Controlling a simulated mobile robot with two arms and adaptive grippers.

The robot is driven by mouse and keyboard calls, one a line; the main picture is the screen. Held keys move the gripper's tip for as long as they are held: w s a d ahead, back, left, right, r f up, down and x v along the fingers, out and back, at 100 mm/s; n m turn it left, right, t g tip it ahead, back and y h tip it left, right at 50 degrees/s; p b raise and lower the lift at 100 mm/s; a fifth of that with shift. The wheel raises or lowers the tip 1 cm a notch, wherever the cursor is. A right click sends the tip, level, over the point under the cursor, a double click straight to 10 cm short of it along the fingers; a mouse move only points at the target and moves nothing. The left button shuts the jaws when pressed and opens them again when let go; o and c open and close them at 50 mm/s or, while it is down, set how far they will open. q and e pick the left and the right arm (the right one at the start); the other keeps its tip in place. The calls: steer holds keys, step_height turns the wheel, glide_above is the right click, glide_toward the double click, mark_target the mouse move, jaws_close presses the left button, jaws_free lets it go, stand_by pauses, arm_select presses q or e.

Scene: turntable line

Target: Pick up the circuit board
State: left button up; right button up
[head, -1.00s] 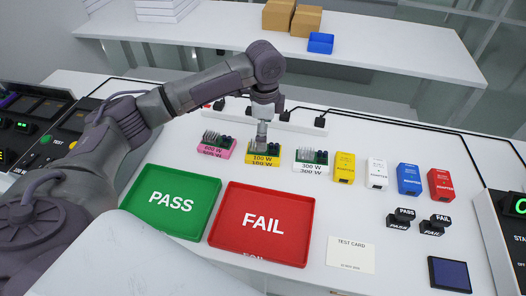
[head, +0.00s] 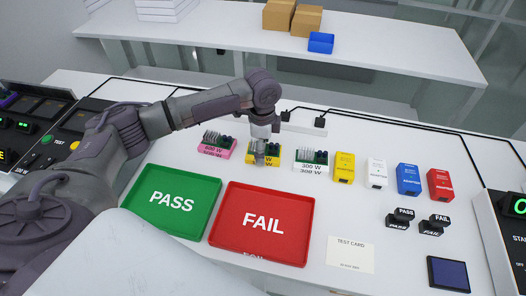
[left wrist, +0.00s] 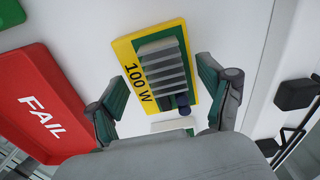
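Three green circuit boards with heatsink fins and dark parts sit on coloured bases in a row: one on a pink base (head: 216,152), one on a yellow base (head: 264,161) marked 100 W, one on a white base (head: 312,167) marked 300 W. My left gripper (head: 263,150) is down over the yellow-based board, which it partly hides in the head view. In the left wrist view my left gripper (left wrist: 160,82) is open, with one finger either side of that board's grey heatsink (left wrist: 163,68). The fingers appear apart from the heatsink. My right gripper is not in view.
A green PASS tray (head: 172,228) and a red FAIL tray (head: 261,252) lie in front of the boards. Yellow, white, blue (head: 408,180) and red adapters stand to the right. A test card (head: 350,255) lies on the table. A power strip (head: 300,128) runs behind.

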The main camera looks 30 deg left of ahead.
arm_select(q)
steer(key=c, duration=0.8)
